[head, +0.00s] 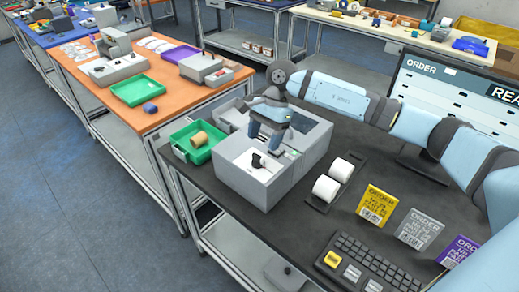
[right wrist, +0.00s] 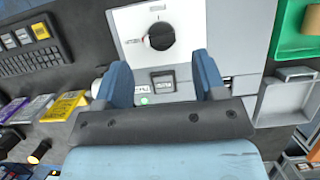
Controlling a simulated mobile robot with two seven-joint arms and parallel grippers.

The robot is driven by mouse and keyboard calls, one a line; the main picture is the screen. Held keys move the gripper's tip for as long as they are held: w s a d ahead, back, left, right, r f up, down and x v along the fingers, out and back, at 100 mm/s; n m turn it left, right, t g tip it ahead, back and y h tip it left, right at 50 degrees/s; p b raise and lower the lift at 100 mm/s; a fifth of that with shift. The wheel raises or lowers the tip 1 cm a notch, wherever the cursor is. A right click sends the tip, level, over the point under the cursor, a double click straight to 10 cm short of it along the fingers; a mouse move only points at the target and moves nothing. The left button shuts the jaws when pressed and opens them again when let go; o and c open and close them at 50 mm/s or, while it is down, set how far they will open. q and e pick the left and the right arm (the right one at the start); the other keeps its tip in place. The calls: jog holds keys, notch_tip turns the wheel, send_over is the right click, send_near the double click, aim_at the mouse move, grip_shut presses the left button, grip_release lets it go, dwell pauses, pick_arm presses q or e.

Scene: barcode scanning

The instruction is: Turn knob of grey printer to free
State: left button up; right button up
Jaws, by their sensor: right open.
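The grey printer (head: 303,157) stands on the dark table in the middle of the head view. Its black knob (right wrist: 161,36) sits on a white panel (right wrist: 125,22), with small labels around it too small to read. The knob also shows in the head view (head: 257,161). My right gripper (head: 264,139) is over the printer, close to the panel. In the right wrist view its two blue fingers (right wrist: 163,72) are spread apart and empty, with the knob beyond the fingertips and roughly centred between them. My left gripper is not in view.
A green tray (head: 180,153) with a brown roll stands left of the printer. White rolls (head: 326,188), order cards (head: 376,204) and a keyboard (head: 362,265) lie to the right. A monitor (head: 455,92) stands behind my right arm.

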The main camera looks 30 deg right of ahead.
aim_at(258, 160)
jog(key=shift+p+x, duration=0.3)
jog(key=shift+x, duration=2.1)
jog(key=c, duration=0.9)
